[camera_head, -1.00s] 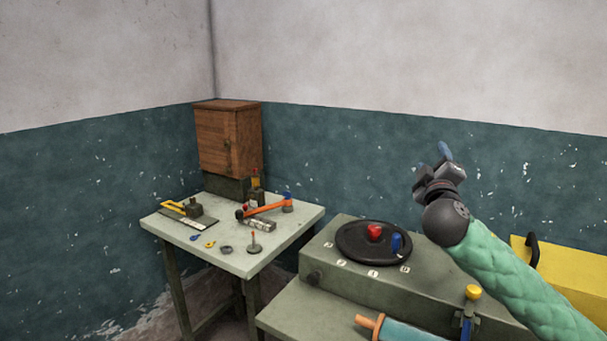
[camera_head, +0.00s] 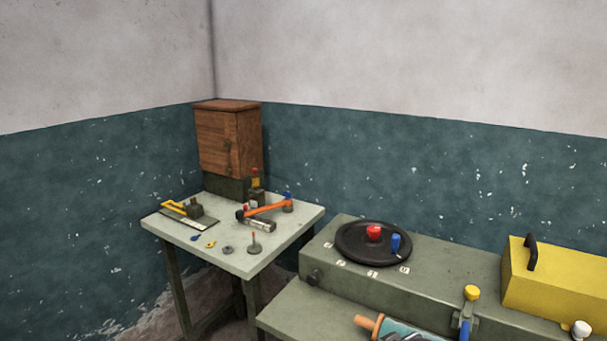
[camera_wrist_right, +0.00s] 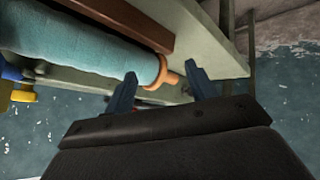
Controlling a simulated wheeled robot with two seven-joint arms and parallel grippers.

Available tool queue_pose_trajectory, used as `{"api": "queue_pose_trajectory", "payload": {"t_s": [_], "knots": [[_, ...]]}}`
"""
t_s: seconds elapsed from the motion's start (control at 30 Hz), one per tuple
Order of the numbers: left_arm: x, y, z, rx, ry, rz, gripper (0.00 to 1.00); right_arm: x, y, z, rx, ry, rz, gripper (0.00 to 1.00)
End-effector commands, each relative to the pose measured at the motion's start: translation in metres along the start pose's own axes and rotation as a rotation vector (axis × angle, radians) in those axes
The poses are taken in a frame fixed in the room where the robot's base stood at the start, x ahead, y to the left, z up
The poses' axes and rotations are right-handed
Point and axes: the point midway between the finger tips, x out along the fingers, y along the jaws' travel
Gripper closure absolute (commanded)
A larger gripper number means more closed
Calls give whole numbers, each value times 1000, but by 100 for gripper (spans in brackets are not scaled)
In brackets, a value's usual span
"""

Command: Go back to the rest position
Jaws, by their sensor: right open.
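My right gripper (camera_wrist_right: 162,71) shows in the right wrist view with its two blue fingers apart. The orange end of a teal roller (camera_wrist_right: 95,45) appears between and beyond the fingertips; nothing is clearly held. In the head view, the right arm is gone from above the bench, except perhaps a small dark piece at the bottom edge in front of the teal roller (camera_head: 402,329). My left gripper is not in view.
A green machine box (camera_head: 440,276) carries a black disc (camera_head: 352,250) with red and blue knobs. A yellow box (camera_head: 560,280) stands at right. A table (camera_head: 232,262) at left holds several tools and a wooden cabinet (camera_head: 230,140). The air above the bench is clear.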

Motion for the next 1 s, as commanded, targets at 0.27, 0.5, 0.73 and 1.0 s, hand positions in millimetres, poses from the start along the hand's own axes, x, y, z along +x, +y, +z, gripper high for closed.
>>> {"api": "queue_pose_trajectory", "payload": {"t_s": [0.27, 0.5, 0.73, 1.0], "knots": [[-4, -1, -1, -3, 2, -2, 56, -1, -56, 82, 114, -124, -115, 44], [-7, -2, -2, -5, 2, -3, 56, -8, -105, 156, 202, -254, -195, 44], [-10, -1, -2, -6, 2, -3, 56, -26, -154, 226, 266, -387, -268, 44], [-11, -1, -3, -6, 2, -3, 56, -46, -186, 281, 286, -491, -308, 44]]}}
